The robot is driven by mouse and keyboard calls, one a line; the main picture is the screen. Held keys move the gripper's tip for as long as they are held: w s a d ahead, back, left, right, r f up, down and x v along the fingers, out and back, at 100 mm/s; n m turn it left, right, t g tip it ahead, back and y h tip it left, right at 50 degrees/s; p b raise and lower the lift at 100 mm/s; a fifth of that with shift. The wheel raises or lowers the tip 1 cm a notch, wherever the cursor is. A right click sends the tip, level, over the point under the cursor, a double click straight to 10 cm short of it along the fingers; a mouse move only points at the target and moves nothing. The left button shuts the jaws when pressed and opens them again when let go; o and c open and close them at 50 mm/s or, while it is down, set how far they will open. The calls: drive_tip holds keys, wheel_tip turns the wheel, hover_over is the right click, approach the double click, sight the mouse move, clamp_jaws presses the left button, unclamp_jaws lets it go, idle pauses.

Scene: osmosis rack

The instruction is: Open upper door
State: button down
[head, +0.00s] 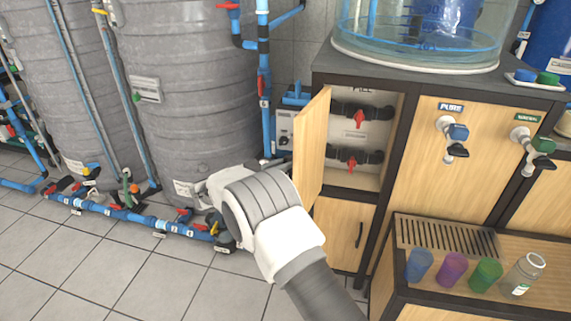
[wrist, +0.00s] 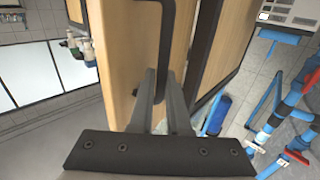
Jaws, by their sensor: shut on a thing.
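The upper door (head: 313,148) is a light wood panel on the left of the cabinet. It stands swung outward, and the opening behind it shows dark pipes with two red valves (head: 359,119). In the wrist view the door (wrist: 119,60) fills the left middle, with its black bar handle (wrist: 166,50) running down between my fingers. My gripper (wrist: 161,88) is shut on the handle. In the head view my wrist (head: 265,205) is left of the door and hides the fingers and handle.
The lower door (head: 342,232) below is closed. Large grey tanks (head: 190,90) and blue floor pipes (head: 135,211) with valves stand to the left. A shelf with colored cups (head: 453,268) juts out at the right. Tiled floor at front left is clear.

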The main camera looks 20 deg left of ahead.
drive_tip(key=c, duration=1.2)
unclamp_jaws()
drive_tip(key=shift+r, duration=0.1)
drive_tip(key=shift+o, duration=0.2)
drive_tip(key=shift+a, duration=0.1)
drive_tip(key=p+v, duration=0.2)
drive_tip(key=v, duration=1.5)
drive_tip(key=shift+s, duration=0.1)
